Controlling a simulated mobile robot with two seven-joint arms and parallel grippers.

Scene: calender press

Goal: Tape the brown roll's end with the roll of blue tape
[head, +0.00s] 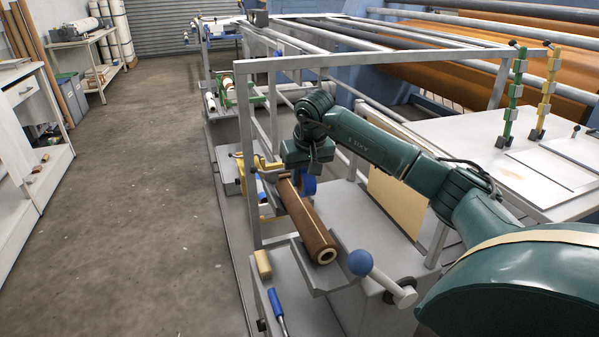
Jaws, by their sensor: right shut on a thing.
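The brown roll (306,222) lies lengthwise on a grey tray (345,270), with its pale-cored near end facing me. The roll of blue tape (308,187) is just to the right of the brown roll's far part, directly below my right gripper (308,172). The right gripper points down and is shut on the blue tape; its fingers are small and partly hidden by the wrist. I cannot tell whether the tape touches the brown roll. My left gripper is not in view.
A metal frame (246,150) stands around the roll station. A yellow bracket (262,178) is beside the roll's far end. A blue-handled tool (276,303) is at front left.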

